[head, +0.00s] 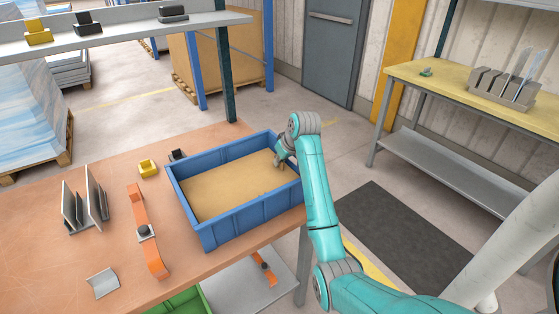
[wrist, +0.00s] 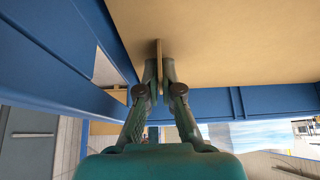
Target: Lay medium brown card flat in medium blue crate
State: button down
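The medium blue crate (head: 222,228) stands on the orange-brown table, near its right edge. The medium brown card (head: 230,190) spreads across the inside of the crate and looks close to level. My gripper (head: 281,163) is down inside the crate at its right end. In the wrist view, my gripper (wrist: 160,85) is shut on a thin upright tan strip that appears to belong to the card (wrist: 240,40). The blue crate wall (wrist: 260,98) runs close by the fingers. A pale gap shows beside the card at left. Whether the card touches the crate floor is hidden.
Left of the crate are an orange bent strip (head: 148,230), grey upright plates (head: 85,207), a yellow block (head: 148,168) and a small dark block (head: 178,155). A shelf (head: 120,40) crosses above the table's back. A green crate (head: 180,302) sits below.

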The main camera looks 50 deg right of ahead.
jog(key=shift+s+a+f, duration=0.1)
jog(key=shift+s+f, duration=0.1)
jog(key=shift+f, duration=0.65)
jog(key=c, duration=1.2)
grip_release()
jog(key=shift+c, duration=0.2)
jog(key=v, duration=0.5)
jog(key=w+v, duration=0.1)
jog(key=v, duration=0.2)
jog(key=shift+s+r, duration=0.15)
jog(key=shift+r, duration=0.5)
